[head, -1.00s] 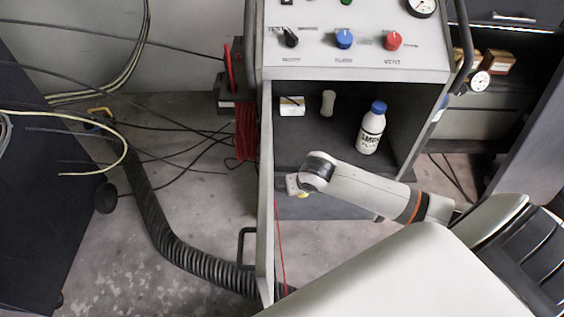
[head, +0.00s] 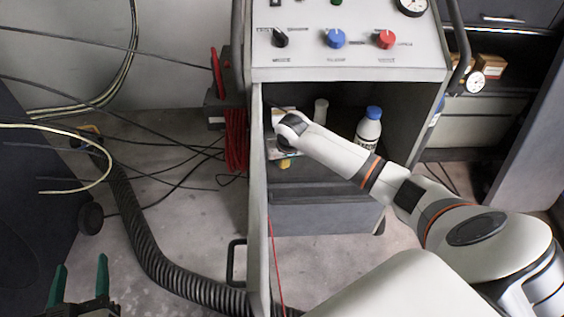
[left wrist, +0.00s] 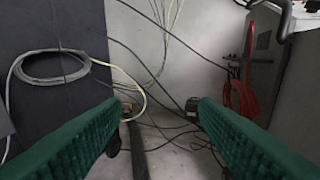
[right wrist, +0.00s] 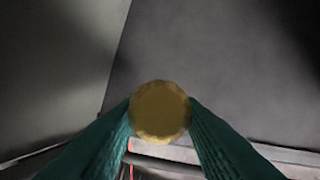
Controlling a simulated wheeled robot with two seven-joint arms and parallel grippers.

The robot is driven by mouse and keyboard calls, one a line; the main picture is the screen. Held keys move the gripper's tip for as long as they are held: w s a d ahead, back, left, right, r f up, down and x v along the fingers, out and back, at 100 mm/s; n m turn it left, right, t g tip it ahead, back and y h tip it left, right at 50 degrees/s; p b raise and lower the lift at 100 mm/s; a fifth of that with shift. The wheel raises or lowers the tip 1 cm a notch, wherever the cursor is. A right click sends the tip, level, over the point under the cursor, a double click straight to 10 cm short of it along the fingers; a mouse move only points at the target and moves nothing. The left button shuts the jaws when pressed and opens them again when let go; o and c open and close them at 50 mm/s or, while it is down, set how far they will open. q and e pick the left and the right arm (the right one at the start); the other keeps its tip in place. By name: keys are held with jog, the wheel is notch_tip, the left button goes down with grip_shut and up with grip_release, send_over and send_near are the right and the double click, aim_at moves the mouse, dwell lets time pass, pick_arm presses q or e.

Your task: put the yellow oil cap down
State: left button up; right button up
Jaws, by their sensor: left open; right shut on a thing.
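The yellow oil cap (right wrist: 160,112) is round with a scalloped edge. In the right wrist view it sits between the green fingertips of my right gripper (right wrist: 160,120), which is shut on it. In the head view a small yellow bit of the cap (head: 284,163) shows below my right wrist, at the left of the cart's open compartment; the fingers there are mostly hidden. The cap appears held above the surface beneath. My left gripper (head: 80,290) is open and empty at the lower left of the head view, and its fingers (left wrist: 158,125) are spread wide in the left wrist view.
The grey cart's compartment (head: 325,170) holds a white bottle with a blue cap (head: 369,128) and a small pale cylinder (head: 320,110). The open door (head: 258,220) stands left of the arm. A ribbed black hose (head: 145,235) lies on the floor.

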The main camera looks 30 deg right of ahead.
jog(key=w, duration=0.1)
jog(key=w+d+b, duration=0.1)
jog(key=w, duration=0.1)
notch_tip(320, 180, down, 3)
jog(key=shift+w+d+f+b, duration=0.1)
jog(key=shift+f+b, duration=0.1)
jog(key=shift+b, duration=0.75)
pick_arm(q)
jog(key=s+r+t+h, duration=0.2)
jog(key=s+r+t, duration=0.1)
jog(key=r+t, duration=0.5)
notch_tip(320, 180, up, 3)
jog(key=shift+s+d+r+t+h, duration=0.15)
jog(key=shift+s+d+t+h, duration=0.15)
jog(key=shift+s+d+h, duration=0.1)
pick_arm(e)
jog(key=shift+f, duration=0.1)
jog(key=shift+f, duration=0.25)
jog(key=o, duration=1)
pick_arm(q)
jog(key=shift+w+f, duration=0.3)
jog(key=shift+f, duration=0.05)
pick_arm(e)
jog(key=shift+r, duration=0.1)
